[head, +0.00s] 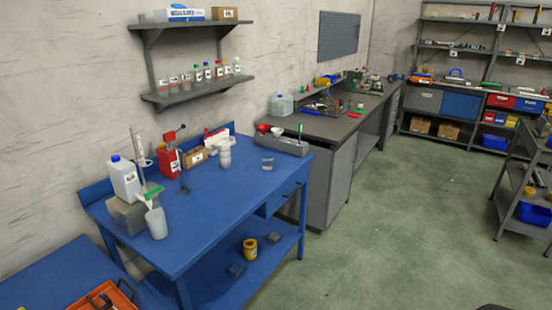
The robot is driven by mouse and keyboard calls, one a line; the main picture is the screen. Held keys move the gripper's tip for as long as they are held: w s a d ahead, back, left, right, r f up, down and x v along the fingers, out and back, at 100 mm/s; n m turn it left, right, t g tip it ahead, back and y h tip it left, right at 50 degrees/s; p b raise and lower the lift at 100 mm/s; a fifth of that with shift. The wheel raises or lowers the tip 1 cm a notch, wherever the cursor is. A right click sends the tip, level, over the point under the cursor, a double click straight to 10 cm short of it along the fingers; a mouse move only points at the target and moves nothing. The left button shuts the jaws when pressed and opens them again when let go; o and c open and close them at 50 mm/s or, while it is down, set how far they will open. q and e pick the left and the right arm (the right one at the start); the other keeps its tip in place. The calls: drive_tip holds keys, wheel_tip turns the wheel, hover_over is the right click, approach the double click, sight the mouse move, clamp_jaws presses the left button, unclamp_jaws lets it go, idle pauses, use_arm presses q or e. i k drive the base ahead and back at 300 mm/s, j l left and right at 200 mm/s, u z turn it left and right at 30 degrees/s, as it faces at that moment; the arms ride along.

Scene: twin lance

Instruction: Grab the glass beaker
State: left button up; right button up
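A small clear glass beaker (268,162) stands upright on the blue workbench (205,215), near its far right end. It looks empty, but it is too small to be certain. Nothing touches it, and a grey tray of tools stands just behind it. Neither of my grippers is in view.
The blue bench also holds a white jug (124,178), a grey scoop-like container (156,222), a red can (168,161) and a white bottle (224,158). The grey tray (290,146) is behind the beaker. Green floor (390,230) is open to the right.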

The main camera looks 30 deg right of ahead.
sight(268, 161)
drive_tip(key=z, duration=0.95)
